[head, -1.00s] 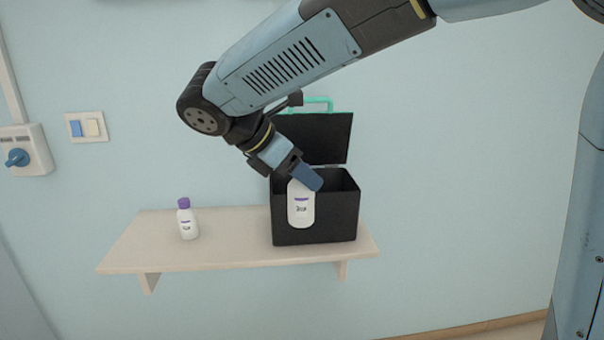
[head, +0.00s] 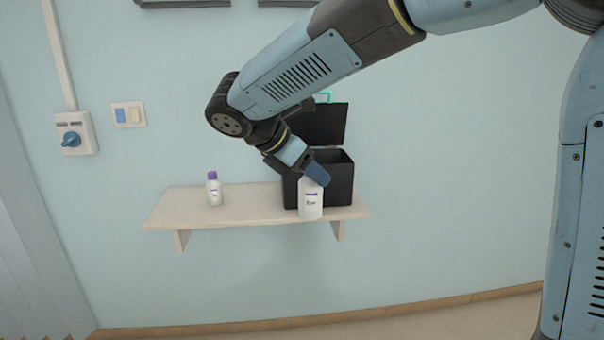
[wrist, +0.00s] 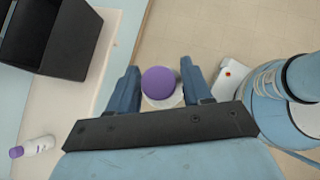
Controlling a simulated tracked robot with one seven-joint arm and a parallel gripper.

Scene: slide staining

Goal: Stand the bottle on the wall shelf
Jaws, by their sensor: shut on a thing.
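A white bottle (head: 311,203) with a purple label band is upright in my gripper (head: 316,175), in front of the wall shelf's right part. In the wrist view its purple cap (wrist: 160,82) shows between the two blue fingers, with floor behind it, outside the shelf's front edge. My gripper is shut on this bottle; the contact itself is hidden. The beige wall shelf (head: 240,207) holds a black open box (head: 343,183) at its right and bare board at its middle.
Another white bottle with a purple cap (head: 215,192) stands on the shelf's left part; it also shows in the wrist view (wrist: 38,146). The box's raised lid (head: 325,122) stands behind its opening. A blue-knobbed wall switch (head: 73,139) is at the left.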

